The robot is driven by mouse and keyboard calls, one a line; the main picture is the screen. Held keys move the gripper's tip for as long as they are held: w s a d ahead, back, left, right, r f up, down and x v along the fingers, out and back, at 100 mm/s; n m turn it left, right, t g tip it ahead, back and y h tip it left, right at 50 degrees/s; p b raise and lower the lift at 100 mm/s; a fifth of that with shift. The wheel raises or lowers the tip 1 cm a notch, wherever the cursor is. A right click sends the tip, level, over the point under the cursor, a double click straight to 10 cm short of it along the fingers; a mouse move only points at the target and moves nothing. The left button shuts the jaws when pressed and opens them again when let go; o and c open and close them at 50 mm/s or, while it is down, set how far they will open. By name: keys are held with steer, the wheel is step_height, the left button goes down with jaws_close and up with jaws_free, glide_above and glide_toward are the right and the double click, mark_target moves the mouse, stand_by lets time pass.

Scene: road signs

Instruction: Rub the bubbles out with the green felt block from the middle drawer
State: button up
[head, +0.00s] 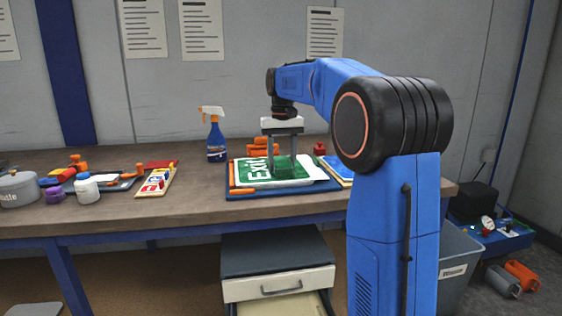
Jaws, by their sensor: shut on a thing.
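A green exit sign (254,176) with white lettering lies on a blue-edged mat (284,195) on the workbench. My gripper (282,155) points down over the sign's right part. It is shut on the green felt block (282,166), which is low at the sign's face. Whether the block touches the sign is hard to tell, green against green. Bubbles are too small to make out here. A drawer unit (276,254) stands under the bench, with a handled front and what looks like a drawer pulled out below it.
A blue spray bottle (214,135) stands behind the mat's left. Orange clamps (262,146) lie behind the sign. A small sign board (157,182), white jar (87,188) and grey pot (19,188) stand left. The bench between jar and mat is partly clear. A grey bin (456,262) stands right.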

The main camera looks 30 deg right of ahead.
mark_target(260, 161)
steer(key=shift+s+a, duration=0.3)
steer(key=shift+s, duration=0.8)
steer(key=shift+s+a, duration=0.35)
steer(key=shift+s, duration=0.7)
steer(key=shift+s+a, duration=0.3)
steer(key=shift+s, duration=0.8)
steer(key=shift+w+a, duration=0.25)
steer(key=shift+a, duration=0.45)
steer(key=shift+w+a, duration=0.2)
steer(key=shift+a, duration=0.5)
steer(key=shift+w+a, duration=0.25)
steer(key=shift+a, duration=0.5)
steer(key=shift+w+a, duration=0.25)
steer(key=shift+a, duration=0.5)
steer(key=shift+w+d, duration=0.35)
steer(key=shift+w, duration=0.65)
steer(key=shift+w+d, duration=0.3)
steer(key=shift+w, duration=0.75)
steer(key=shift+w+d, duration=0.35)
steer(key=shift+w, duration=0.65)
steer(key=shift+w+d, duration=0.4)
steer(key=shift+w, duration=1.05)
steer(key=shift+w+d, duration=0.45)
steer(key=shift+w, duration=1.05)
steer(key=shift+w+d, duration=0.4)
steer(key=shift+w, duration=1.05)
steer(key=shift+w+d, duration=0.25)
steer(key=shift+w, duration=0.5)
steer(key=shift+w+d, duration=0.2)
steer(key=shift+w, duration=0.55)
